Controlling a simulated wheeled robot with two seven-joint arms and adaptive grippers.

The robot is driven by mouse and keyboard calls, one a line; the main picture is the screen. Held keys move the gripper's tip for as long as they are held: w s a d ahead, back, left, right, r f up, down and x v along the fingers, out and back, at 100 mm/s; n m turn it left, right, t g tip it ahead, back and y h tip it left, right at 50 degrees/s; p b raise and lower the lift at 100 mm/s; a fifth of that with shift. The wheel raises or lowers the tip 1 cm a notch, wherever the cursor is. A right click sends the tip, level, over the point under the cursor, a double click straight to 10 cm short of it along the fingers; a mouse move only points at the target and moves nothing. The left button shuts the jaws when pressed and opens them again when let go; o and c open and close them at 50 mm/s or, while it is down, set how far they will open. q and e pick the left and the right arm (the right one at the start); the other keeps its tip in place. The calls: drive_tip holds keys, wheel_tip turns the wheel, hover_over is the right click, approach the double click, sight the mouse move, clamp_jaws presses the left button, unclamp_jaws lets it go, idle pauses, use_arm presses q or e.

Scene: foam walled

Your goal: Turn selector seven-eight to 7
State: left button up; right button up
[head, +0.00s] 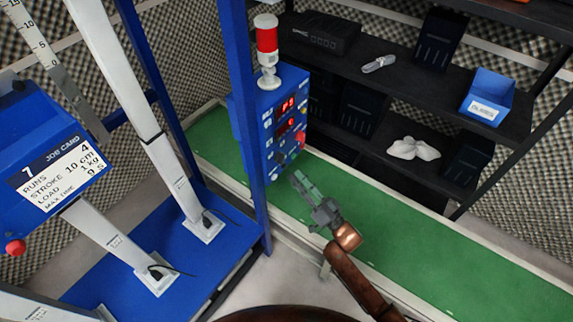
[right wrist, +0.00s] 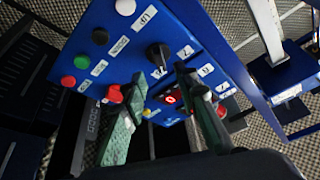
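The blue control box (head: 283,125) stands on the green bench, with red lit displays and knobs on its face. In the right wrist view its panel (right wrist: 130,50) fills the upper middle. A black selector knob (right wrist: 158,55) shows just beyond the fingertips, with small white labels beside it. I cannot read these well enough to say which knob is seven-eight or where it points. My right gripper (head: 298,182) is near the lower face of the box. In the right wrist view its fingers (right wrist: 163,78) are apart, with nothing between them; contact with the panel is unclear. My left gripper is out of view.
A red and white beacon (head: 267,50) stands on the box. A blue post (head: 245,110) rises close to its left. A job card (head: 55,170) is at the left. Dark shelves (head: 400,85) stand behind. The green bench (head: 430,240) is clear at the right.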

sight(283, 161)
drive_tip(key=b+x, duration=0.1)
drive_tip(key=x, duration=0.5)
drive_tip(key=shift+w+a, duration=0.2)
drive_tip(key=shift+w, duration=0.1)
drive_tip(key=shift+c, duration=0.5)
clamp_jaws()
